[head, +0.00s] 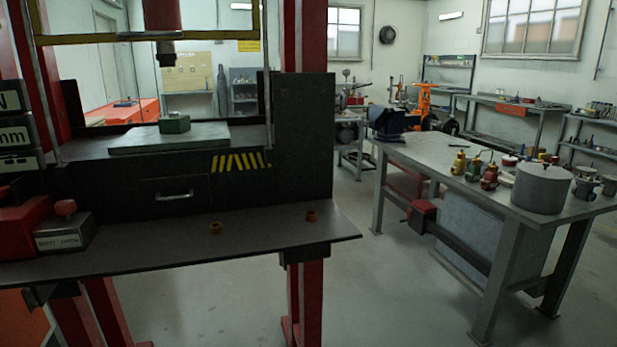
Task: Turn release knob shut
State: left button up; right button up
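The release knob (66,208) is a small red knob on top of a grey block (63,233) at the left end of the press's front shelf. A white label on the block's front appears to read "SHUT" and "OPEN". I cannot tell from this view which way the knob is turned. A red housing (25,232) is directly left of the block. Neither of my grippers is in view, and nothing touches the knob.
A green block (174,123) sits on the press plate under the ram (166,52). A workbench (470,192) with a grey drum (541,187) stands right. Floor between is open.

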aim_at(67, 207)
jog(key=u, duration=1.45)
